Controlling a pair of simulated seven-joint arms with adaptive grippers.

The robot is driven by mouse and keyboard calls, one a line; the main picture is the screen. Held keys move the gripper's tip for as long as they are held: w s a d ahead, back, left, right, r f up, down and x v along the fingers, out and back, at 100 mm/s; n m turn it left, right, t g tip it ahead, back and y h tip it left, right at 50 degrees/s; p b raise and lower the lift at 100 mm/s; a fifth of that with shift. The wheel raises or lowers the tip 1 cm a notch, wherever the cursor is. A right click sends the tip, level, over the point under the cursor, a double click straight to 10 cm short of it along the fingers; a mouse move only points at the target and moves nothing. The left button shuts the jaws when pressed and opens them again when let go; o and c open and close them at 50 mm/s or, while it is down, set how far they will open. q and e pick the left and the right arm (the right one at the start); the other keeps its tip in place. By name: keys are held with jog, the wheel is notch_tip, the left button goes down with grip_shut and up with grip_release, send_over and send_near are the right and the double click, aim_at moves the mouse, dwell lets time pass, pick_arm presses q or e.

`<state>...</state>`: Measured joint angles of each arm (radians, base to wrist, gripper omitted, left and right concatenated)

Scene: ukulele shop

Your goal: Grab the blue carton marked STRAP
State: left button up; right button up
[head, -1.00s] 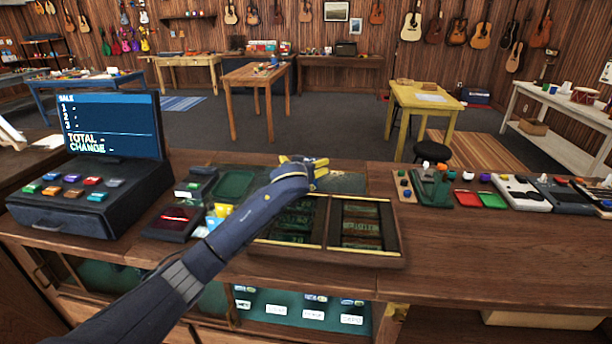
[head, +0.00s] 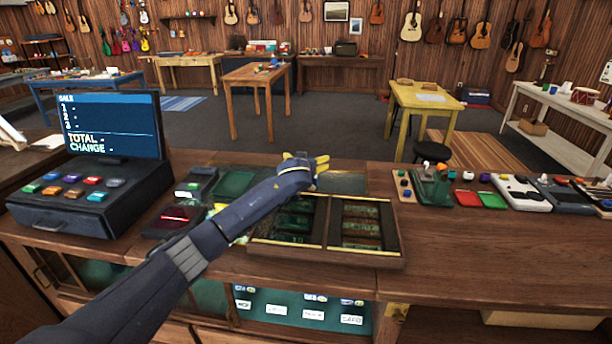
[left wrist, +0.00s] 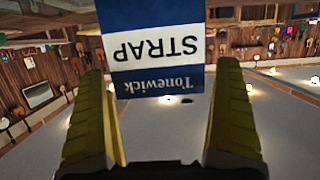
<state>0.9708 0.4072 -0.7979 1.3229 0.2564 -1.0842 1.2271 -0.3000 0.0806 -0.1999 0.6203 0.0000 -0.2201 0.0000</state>
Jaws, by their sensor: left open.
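The blue carton marked STRAP (left wrist: 153,80) shows in the left wrist view, blue with a white band, its lettering upside down. It stands between and ahead of the two yellow fingers of my left gripper (left wrist: 163,95), with visible gaps at both sides near the fingertips. In the head view my left gripper (head: 318,170) is over the counter, behind the open wooden tray. Its fingers are apart. I cannot make out the carton in the head view; my gripper and arm may hide it. My right gripper is not in view.
A wooden tray with compartments (head: 327,250) lies on the counter (head: 480,260) just in front of my left gripper. A cash register (head: 95,200) stands at the left. Small items, including a green device (head: 432,188), line the counter's right. Bare wood lies at front right.

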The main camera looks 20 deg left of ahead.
pick_arm(q)
jog(key=c, duration=1.5)
jog(key=shift+c, duration=0.6)
jog(key=shift+r, duration=0.2)
